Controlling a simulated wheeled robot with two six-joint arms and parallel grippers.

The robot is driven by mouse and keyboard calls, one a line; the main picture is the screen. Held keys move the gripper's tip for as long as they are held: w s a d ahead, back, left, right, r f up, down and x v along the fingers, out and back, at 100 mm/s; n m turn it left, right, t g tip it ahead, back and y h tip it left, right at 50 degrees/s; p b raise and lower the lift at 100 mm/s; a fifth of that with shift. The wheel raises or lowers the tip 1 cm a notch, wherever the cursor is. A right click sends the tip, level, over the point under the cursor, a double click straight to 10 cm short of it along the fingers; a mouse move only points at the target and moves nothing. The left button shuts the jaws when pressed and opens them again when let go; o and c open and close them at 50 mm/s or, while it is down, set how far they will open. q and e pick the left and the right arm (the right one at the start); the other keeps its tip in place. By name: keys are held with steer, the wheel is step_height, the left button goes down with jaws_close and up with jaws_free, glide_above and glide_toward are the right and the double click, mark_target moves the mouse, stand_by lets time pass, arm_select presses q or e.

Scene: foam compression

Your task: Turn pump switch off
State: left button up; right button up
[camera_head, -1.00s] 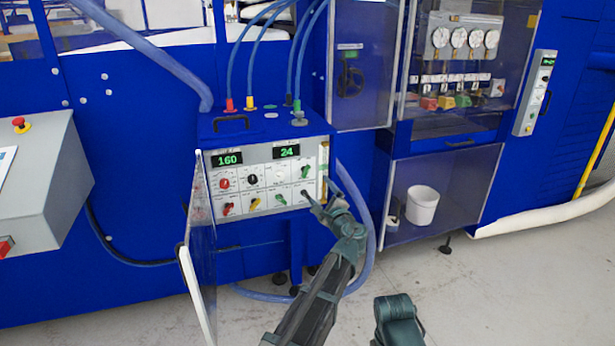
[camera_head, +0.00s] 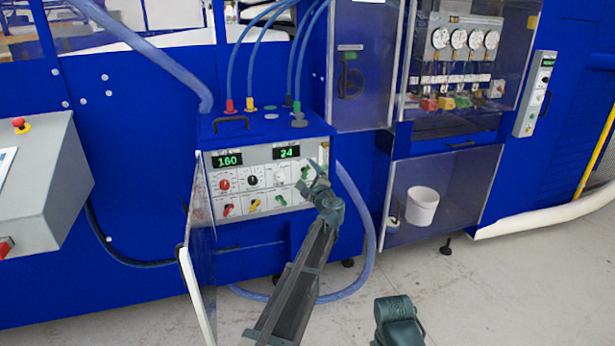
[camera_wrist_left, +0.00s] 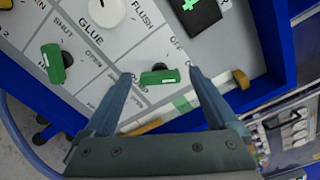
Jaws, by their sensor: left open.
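The control box has a grey panel (camera_head: 262,205) with coloured knobs and two green number displays. A green switch (camera_wrist_left: 160,76) on the panel sits between the fingertips of my left gripper (camera_wrist_left: 158,74), apart from both fingers. Another green switch (camera_wrist_left: 50,65) and a white round knob (camera_wrist_left: 105,10) are nearby.
A clear door (camera_head: 200,235) stands open at the left of the box. Blue hoses (camera_head: 308,45) rise from its top. A blue hose (camera_head: 368,235) loops at its right. A white bucket (camera_head: 422,206) stands in a cabinet at the right. Grey floor is free in front.

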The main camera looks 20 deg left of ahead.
arm_select(q)
steer(key=c, duration=1.4)
steer(key=shift+o, duration=0.2)
steer(key=n, duration=1.1)
steer(key=shift+n, duration=0.6)
steer(key=o, duration=1.4)
steer(key=shift+c, duration=0.2)
